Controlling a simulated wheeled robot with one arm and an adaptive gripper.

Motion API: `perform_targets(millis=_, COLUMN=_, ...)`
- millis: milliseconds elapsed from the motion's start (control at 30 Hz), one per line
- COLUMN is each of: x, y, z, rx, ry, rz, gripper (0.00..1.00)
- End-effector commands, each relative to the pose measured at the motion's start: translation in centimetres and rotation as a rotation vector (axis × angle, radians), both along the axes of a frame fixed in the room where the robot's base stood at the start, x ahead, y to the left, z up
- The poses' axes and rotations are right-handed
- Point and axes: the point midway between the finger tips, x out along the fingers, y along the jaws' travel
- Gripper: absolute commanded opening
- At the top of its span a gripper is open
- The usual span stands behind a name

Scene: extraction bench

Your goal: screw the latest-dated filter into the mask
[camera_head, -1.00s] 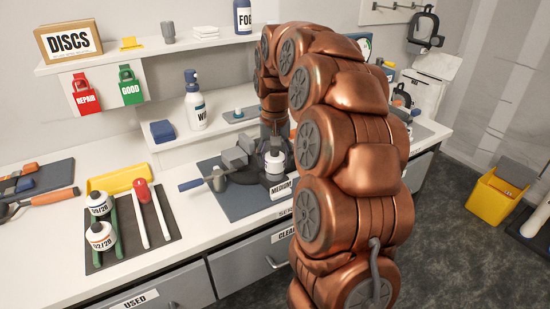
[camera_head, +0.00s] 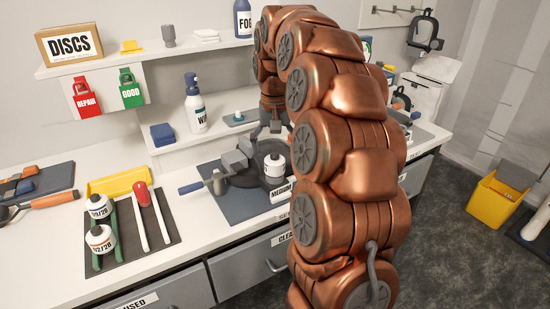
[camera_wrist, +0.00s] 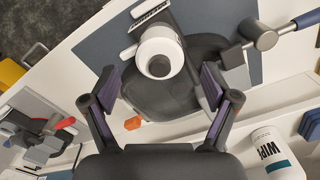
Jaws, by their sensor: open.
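A white filter (camera_head: 274,165) with a dark band stands upright at the dark mask (camera_head: 258,178), beside the clamp (camera_head: 238,160) on the blue mat. I cannot tell whether its thread is engaged. In the wrist view the filter (camera_wrist: 160,52) shows its round end with a dark centre hole, over the black mask (camera_wrist: 150,92). My gripper (camera_head: 275,128) is above the filter, apart from it. In the wrist view my gripper (camera_wrist: 160,88) is open and empty. Two white filters, an upper one (camera_head: 97,206) and a lower one (camera_head: 101,239), sit on the left tray; their labels end in "/28".
A dark tray (camera_head: 160,232) holds green rails and white sticks, one red-tipped. A wipes bottle (camera_head: 195,108) stands behind the mat, near my gripper in the wrist view. A blue-handled clamp bar (camera_head: 195,187) sticks out left. A yellow tray (camera_head: 118,180) lies at left.

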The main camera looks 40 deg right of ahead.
Motion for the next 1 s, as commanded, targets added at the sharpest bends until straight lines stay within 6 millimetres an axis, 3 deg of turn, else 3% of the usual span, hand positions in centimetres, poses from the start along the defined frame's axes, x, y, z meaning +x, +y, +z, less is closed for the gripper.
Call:
perform_targets(millis=500, x=0.0, y=-0.1, z=6.1, rx=-0.001, ry=-0.003, rz=-0.002, gripper=0.86)
perform_targets(millis=1000, x=-0.1, y=0.0, z=7.4, rx=0.001, ry=0.002, rz=0.000, gripper=0.86)
